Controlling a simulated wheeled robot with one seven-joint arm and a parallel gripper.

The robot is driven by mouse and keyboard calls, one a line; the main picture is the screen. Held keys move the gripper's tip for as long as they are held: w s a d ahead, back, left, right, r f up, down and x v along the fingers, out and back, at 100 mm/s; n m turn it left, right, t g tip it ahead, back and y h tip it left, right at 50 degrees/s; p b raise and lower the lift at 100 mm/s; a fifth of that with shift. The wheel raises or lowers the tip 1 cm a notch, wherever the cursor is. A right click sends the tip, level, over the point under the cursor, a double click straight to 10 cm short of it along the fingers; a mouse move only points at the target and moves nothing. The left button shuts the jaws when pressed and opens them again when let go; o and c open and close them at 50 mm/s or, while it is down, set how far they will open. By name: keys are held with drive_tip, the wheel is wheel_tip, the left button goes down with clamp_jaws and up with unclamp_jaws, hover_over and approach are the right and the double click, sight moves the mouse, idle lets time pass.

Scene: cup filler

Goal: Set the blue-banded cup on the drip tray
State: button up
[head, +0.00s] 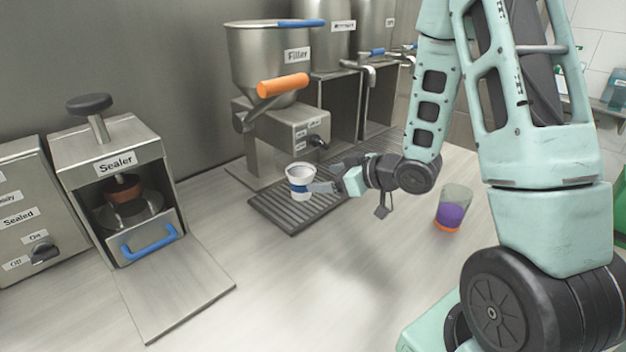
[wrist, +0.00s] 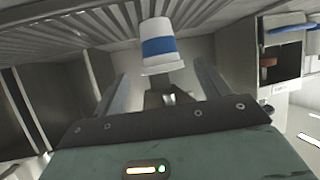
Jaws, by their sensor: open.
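The blue-banded cup (head: 300,181) is white with a blue band and stands upright on the dark ribbed drip tray (head: 322,211) below the filler. In the wrist view the cup (wrist: 159,46) shows just beyond the fingertips, with the tray's ribs (wrist: 60,42) around it. My gripper (head: 322,187) is open, close to the cup's right side. In the wrist view its two fingers (wrist: 158,82) are apart, with nothing between them, and the cup appears ahead of them. Whether a fingertip touches the cup I cannot tell.
The filler (head: 270,60) with an orange handle (head: 283,85) stands behind the tray. A sealer (head: 117,175) with an open front stands at the left. A clear cup with purple and orange contents (head: 453,208) stands right of my gripper.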

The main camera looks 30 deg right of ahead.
drive_tip(key=p, duration=0.2)
drive_tip(key=shift+s+d+r+p, duration=0.1)
drive_tip(key=shift+s+r+p, duration=0.05)
drive_tip(key=shift+r+p, duration=0.2)
drive_tip(key=p+v, duration=0.2)
drive_tip(key=p, duration=0.5)
drive_tip(key=shift+s+d, duration=0.1)
drive_tip(key=shift+s, duration=0.1)
drive_tip(key=shift+s+f, duration=0.1)
drive_tip(key=shift+f, duration=0.05)
